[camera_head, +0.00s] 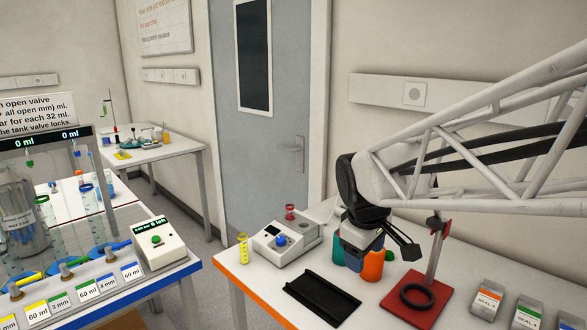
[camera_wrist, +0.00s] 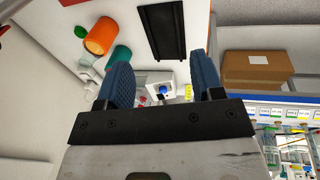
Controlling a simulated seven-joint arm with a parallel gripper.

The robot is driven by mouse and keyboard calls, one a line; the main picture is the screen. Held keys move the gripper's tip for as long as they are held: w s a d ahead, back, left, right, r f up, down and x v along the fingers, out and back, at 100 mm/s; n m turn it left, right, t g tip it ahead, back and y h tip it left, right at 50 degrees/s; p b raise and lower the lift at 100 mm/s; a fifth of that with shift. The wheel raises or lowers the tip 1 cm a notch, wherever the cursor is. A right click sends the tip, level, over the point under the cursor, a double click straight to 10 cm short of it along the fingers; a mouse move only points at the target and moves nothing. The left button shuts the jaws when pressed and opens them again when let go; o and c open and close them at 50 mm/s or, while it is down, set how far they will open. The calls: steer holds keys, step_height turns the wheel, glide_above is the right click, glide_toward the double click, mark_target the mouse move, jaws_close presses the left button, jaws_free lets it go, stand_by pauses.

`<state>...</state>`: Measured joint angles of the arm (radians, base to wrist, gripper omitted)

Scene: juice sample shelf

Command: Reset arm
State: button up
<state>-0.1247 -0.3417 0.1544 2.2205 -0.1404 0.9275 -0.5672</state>
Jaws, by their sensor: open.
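My gripper (camera_head: 356,258) hangs at the end of my arm over the orange-edged table in the head view, in front of the teal and orange cups. Its two blue fingers show in the wrist view (camera_wrist: 164,80), spread apart with nothing held between them. The orange cup (camera_head: 374,265) and teal cup (camera_head: 338,252) are partly covered by my gripper in the head view.
A black tray (camera_head: 322,300) lies near the front edge. A white device with a blue knob (camera_head: 285,243) and a yellow-marked cylinder (camera_head: 243,248) stand left. A red stand base (camera_head: 420,290) with a black ring and several seal boxes (camera_head: 487,303) are right. The dispensing bench (camera_head: 165,285) is further left.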

steer(key=s+d+f+m, duration=0.2)
steer(key=s+m, duration=0.2)
steer(key=s, duration=0.5)
steer(key=s+d+f+m, duration=0.1)
steer(key=s+d+m, duration=0.1)
steer(key=s+m, duration=0.3)
steer(key=shift+s+d+f+y, duration=0.25)
steer(key=shift+s+f+y, duration=0.15)
steer(key=shift+s, duration=2)
